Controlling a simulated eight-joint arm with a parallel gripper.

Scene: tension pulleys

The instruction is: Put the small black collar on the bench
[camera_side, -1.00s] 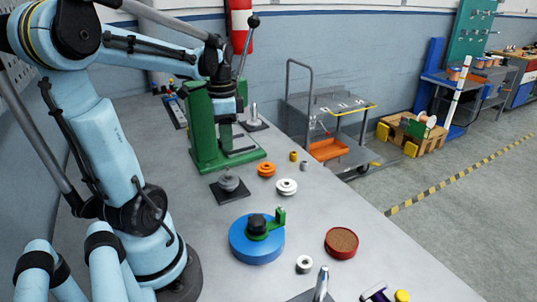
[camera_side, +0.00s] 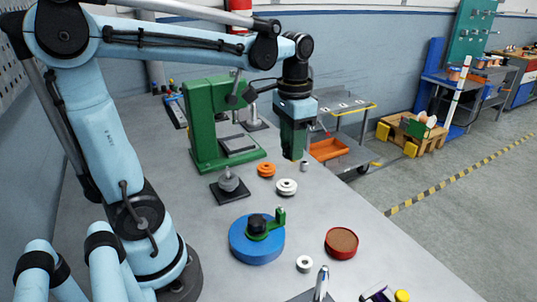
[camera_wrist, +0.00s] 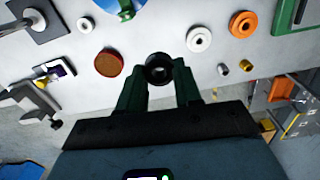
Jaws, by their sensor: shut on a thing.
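The small black collar (camera_wrist: 158,68) is a dark ring with a round hole, held between the two green fingers of my gripper (camera_side: 294,154) in the wrist view. I cannot make out the collar in the side view. My gripper points down over the right part of the grey bench (camera_side: 350,280), beyond the white pulley. The wrist view shows bare bench (camera_wrist: 150,35) around the collar. The height of the collar above the bench is hard to tell.
A white pulley (camera_side: 287,187), an orange pulley (camera_side: 266,170) and a small grey piece (camera_side: 304,166) stand close by. A red-rimmed dish (camera_side: 341,243) and a blue disc (camera_side: 257,245) are nearer the camera. The green press (camera_side: 195,125) stands behind. A cart (camera_side: 350,150) is past the bench edge.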

